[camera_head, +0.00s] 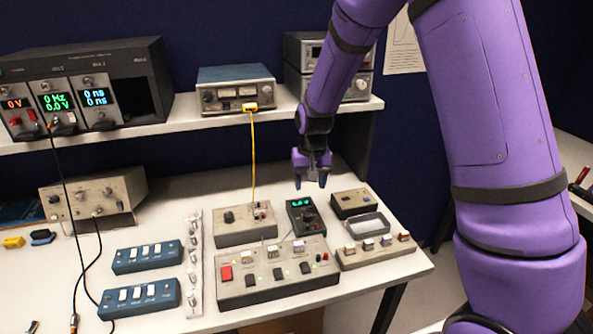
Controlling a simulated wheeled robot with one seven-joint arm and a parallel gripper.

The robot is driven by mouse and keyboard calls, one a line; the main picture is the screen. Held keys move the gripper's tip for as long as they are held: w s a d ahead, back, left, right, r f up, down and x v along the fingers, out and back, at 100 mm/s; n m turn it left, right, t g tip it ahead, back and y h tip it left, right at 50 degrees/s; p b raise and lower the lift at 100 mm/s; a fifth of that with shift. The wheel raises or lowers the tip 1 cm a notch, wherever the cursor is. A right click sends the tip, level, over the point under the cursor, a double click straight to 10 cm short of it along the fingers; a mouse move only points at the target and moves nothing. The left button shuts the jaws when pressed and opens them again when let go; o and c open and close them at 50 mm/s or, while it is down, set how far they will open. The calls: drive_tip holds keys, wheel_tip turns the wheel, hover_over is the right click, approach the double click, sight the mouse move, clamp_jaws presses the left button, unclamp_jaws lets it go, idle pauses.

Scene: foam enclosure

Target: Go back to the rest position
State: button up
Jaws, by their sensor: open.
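My gripper (312,181) hangs from my purple arm, pointing down above the bench. Its two fingers are apart, with nothing seen between them. In the picture it is just above a small dark meter (306,217) with a lit cyan display. Whether it touches anything below cannot be told for certain, but it appears clear of the meter.
A grey control box (238,226) with a yellow cable, a panel with a red button (275,272) and a dark box (353,203) crowd the bench. Blue switch boxes (148,256) stand left. A shelf (200,122) carrying instruments runs behind my gripper.

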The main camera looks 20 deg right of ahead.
drive_tip(key=s+d+r+t, duration=0.1)
drive_tip(key=s+d+r, duration=0.1)
drive_tip(key=s+r, duration=0.6)
drive_tip(key=s+d+r+t, duration=0.2)
drive_tip(key=s+r, duration=0.3)
drive_tip(key=r, duration=0.7)
drive_tip(key=s+d+r+t, duration=0.1)
drive_tip(key=s+r, duration=0.2)
drive_tip(key=s, duration=0.5)
drive_tip(key=s+d+r+n+t, duration=0.1)
drive_tip(key=s+r, duration=0.2)
drive_tip(key=s, duration=0.6)
drive_tip(key=shift+s+d+r+n, duration=0.2)
drive_tip(key=shift+d+n, duration=0.1)
drive_tip(key=shift+d, duration=0.1)
